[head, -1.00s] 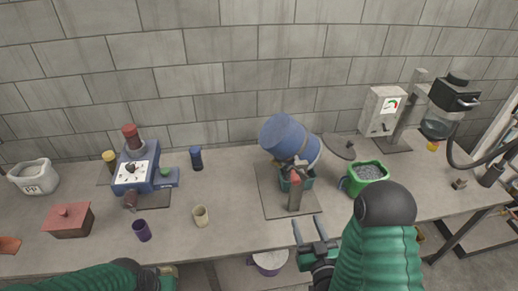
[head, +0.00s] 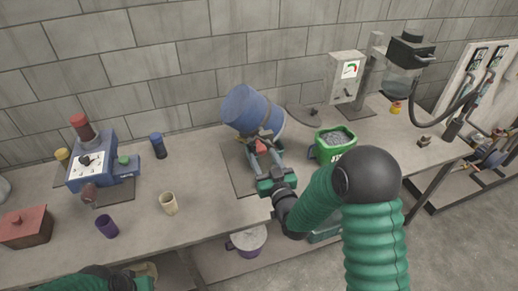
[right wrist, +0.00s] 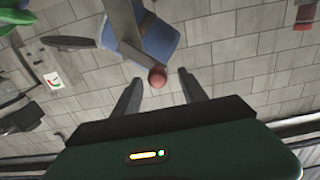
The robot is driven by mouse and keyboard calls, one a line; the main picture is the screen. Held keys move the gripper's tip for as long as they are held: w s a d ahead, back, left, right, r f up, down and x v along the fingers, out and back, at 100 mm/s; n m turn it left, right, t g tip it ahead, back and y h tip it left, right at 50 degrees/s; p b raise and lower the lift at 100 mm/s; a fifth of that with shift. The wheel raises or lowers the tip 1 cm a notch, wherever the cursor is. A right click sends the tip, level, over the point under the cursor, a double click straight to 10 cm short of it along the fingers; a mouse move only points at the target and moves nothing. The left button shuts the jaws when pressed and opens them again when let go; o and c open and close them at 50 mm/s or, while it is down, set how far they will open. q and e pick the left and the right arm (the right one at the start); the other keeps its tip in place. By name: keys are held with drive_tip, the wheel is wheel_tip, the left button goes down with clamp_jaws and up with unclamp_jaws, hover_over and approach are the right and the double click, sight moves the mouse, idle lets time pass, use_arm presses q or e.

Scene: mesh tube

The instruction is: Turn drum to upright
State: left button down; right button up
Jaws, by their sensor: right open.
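The blue drum (head: 250,108) lies tilted on its stand on the bench, its closed end toward the upper left in the head view. A red knob (head: 261,146) shows in front of the drum; it is also in the right wrist view (right wrist: 157,77), with part of the blue drum (right wrist: 158,38) behind it. My right gripper (head: 262,155) is open, its fingers pointing at the knob. In the right wrist view the knob appears between and just beyond the open fingertips (right wrist: 159,77); contact cannot be told. My left arm shows at the bottom left, but its gripper is not clearly visible.
A green container of grey grains (head: 334,143) stands right of the drum. A blue machine (head: 92,165), a purple cup (head: 107,226) and a beige cup (head: 168,203) stand left. A pail (head: 247,240) is below the bench.

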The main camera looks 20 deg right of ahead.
sight(263, 154)
drive_tip(key=w, duration=0.2)
drive_tip(key=w+d, duration=0.1)
drive_tip(key=w, duration=0.1)
drive_tip(key=shift+w+f+p, duration=0.15)
drive_tip(key=shift+p, duration=0.15)
drive_tip(key=shift+a, duration=0.65)
drive_tip(key=c, duration=0.4)
drive_tip(key=shift+c, duration=1.2)
drive_tip(key=shift+d, duration=0.4)
clamp_jaws()
drive_tip(key=shift+a, duration=0.1)
